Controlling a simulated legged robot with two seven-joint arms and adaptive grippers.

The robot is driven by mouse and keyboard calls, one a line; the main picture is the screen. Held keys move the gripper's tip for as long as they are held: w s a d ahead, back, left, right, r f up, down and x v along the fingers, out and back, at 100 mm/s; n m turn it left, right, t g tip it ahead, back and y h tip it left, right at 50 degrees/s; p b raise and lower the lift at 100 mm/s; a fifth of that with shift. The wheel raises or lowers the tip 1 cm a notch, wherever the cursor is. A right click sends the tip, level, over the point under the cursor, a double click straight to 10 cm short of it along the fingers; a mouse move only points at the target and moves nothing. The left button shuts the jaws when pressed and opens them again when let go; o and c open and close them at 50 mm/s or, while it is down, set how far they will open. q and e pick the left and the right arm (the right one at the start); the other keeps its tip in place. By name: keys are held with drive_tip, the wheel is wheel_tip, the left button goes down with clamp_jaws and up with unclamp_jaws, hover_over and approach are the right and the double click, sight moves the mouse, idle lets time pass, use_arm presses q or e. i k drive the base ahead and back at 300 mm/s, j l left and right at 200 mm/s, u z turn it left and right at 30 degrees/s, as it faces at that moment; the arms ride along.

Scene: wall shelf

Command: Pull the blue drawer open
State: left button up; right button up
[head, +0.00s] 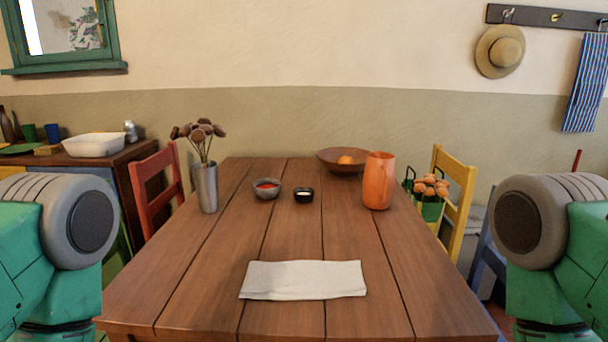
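I cannot make out a blue drawer for certain. A wooden sideboard (128,153) stands at the left against the wall. Its front shows a yellow part (10,171) and a bluish part (107,174), mostly hidden behind my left arm. I cannot tell whether the bluish part is a drawer, or whether it is open or shut. Both my arms show only as green and grey links at the left and right edges. Neither gripper is in view.
A wooden table (205,270) fills the middle, with a white cloth (303,280), metal vase (206,187), small bowls (267,189), orange vase (379,182) and wooden bowl (330,157). A red chair (142,189) and a yellow chair (465,186) flank it.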

sight(104, 172)
drive_tip(key=u, duration=1.35)
drive_tip(key=i+j+u, duration=0.85)
drive_tip(key=i+u, duration=0.25)
drive_tip(key=i, duration=0.15)
drive_tip(key=i+u, duration=0.35)
drive_tip(key=i+z, duration=0.25)
drive_tip(key=i, duration=0.2)
drive_tip(key=i+z, duration=0.3)
drive_tip(key=i, duration=0.2)
drive_tip(key=i+j+z, duration=0.25)
drive_tip(key=i, duration=0.2)
drive_tip(key=i+j+z, duration=0.15)
drive_tip(key=i+z, duration=0.15)
drive_tip(key=i, duration=0.15)
